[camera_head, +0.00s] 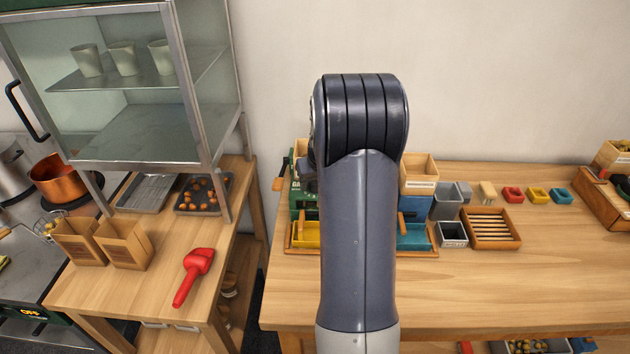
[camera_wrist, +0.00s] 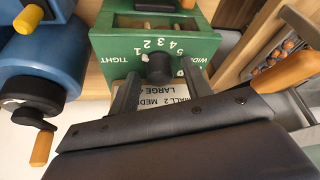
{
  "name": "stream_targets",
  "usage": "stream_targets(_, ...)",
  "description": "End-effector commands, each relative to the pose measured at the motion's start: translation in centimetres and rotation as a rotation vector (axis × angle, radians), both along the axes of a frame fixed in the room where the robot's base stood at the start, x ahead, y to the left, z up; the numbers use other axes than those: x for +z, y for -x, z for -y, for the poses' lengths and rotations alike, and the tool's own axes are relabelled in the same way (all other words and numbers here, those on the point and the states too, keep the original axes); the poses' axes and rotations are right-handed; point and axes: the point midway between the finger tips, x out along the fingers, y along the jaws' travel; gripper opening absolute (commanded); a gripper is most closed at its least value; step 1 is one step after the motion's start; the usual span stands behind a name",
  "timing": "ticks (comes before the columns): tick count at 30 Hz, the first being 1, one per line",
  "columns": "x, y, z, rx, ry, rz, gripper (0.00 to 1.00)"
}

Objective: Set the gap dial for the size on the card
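The gap dial is a black knob (camera_wrist: 158,68) on the front of a green box (camera_wrist: 205,48) in the wrist view. White numbers 1 to 5 arc around it, upside down, between TIGHT and WIDE. The knob's pointer setting is too small to read. My gripper (camera_wrist: 159,76) is open, with one finger on each side of the knob and visible gaps. A white card (camera_wrist: 158,99) lies below the dial, partly covered by my gripper; SMALL, 2, MEDIUM and LARGE show upside down. In the head view the green box (camera_head: 302,203) is mostly hidden behind my arm.
A blue machine (camera_wrist: 45,55) with an orange-handled crank (camera_wrist: 41,147) is close on the left in the wrist view. An orange handle (camera_wrist: 285,72) is close on the right. In the head view, yellow (camera_head: 306,236) and teal (camera_head: 414,238) trays flank my arm. The table's right front is clear.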

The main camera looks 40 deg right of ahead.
Motion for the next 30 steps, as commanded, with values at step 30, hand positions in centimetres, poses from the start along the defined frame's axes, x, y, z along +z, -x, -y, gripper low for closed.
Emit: stream_targets(30, -0.02, -0.05, -0.17, -0.179, 0.002, 0.001, 0.06)
